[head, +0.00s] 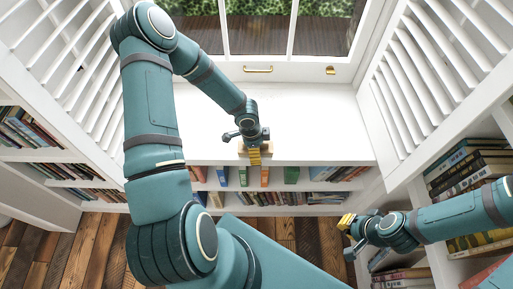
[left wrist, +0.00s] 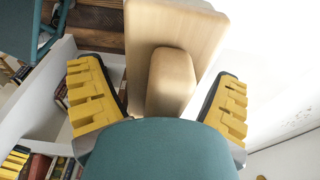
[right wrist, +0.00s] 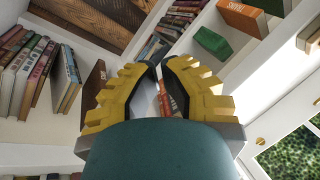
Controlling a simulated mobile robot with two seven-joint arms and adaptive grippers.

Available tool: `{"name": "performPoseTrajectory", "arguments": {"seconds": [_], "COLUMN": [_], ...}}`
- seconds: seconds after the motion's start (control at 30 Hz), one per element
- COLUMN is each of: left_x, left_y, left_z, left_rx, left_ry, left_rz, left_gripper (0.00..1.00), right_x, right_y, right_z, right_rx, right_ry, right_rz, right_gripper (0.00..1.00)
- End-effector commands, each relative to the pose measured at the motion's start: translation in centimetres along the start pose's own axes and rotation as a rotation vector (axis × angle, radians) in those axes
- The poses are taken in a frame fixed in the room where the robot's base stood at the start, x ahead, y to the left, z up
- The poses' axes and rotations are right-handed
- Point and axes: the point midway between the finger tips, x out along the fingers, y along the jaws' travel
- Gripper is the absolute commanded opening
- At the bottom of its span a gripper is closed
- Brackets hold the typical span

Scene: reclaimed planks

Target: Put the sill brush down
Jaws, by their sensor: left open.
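The sill brush is a pale wooden block (left wrist: 205,28) with a rounded tan grip (left wrist: 171,80), seen close up in the left wrist view. In the head view the brush (head: 268,151) shows only in part, at the front edge of the white sill (head: 310,125), mostly hidden by my left gripper (head: 254,155). My left gripper is open, its yellow fingers (left wrist: 157,88) spread to either side of the grip with gaps between. My right gripper (head: 346,222) is away to the right, in front of the shelves; in the right wrist view its fingertips (right wrist: 157,66) meet with nothing visible held.
Book shelves (head: 275,178) run below the sill, with more books at both sides. White louvred shutters (head: 410,80) flank the window. The sill is clear on both sides of the brush. The plank floor (head: 75,245) lies below.

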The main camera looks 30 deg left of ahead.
Motion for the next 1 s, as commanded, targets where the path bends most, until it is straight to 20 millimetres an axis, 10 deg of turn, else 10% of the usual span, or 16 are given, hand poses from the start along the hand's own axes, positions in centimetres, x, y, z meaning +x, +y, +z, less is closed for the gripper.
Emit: {"name": "performPoseTrajectory", "arguments": {"seconds": [0.7,1.0], "left_x": [-11.3,-11.1], "left_y": [0.0,3.3], "left_z": [-0.1,-3.3], "left_rx": [0.0,-0.104], "left_ry": [0.0,0.079], "left_rz": [-0.002,0.077], "left_gripper": [0.9,0.9], "right_x": [-3.8,-3.9], "right_y": [-1.4,-1.5], "right_z": [-1.4,-1.6], "right_rx": [0.01,0.011], "right_ry": [0.03,0.035], "right_rz": [0.003,0.004], "right_gripper": [0.0,0.0]}}
